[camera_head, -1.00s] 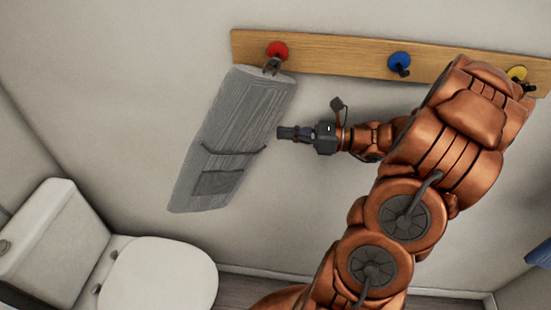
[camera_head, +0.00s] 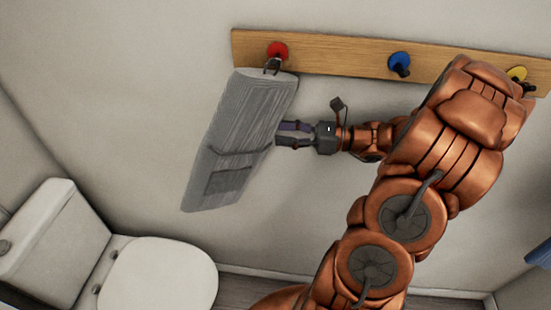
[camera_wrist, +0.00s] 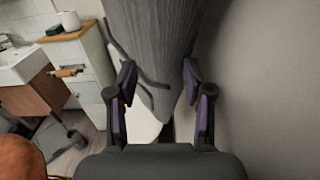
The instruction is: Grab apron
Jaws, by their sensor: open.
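The grey apron (camera_head: 238,120) hangs from the red hook (camera_head: 278,51) on the wooden rail in the head view. It has a pocket low on its front and hangs slightly tilted. My gripper (camera_head: 280,134) is at the apron's right edge, about halfway up. In the wrist view the apron (camera_wrist: 150,40) fills the top centre, and its narrow lower part lies between the two spread fingers of my gripper (camera_wrist: 158,85). The fingers are open, with a gap showing on the right side. Whether they touch the cloth is hard to tell.
The wooden rail (camera_head: 335,60) also carries a blue hook (camera_head: 399,63) and a yellow hook (camera_head: 517,74). A white toilet (camera_head: 155,275) stands below left. The wrist view shows a sink (camera_wrist: 22,65) and a white cabinet (camera_wrist: 82,65) at the left.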

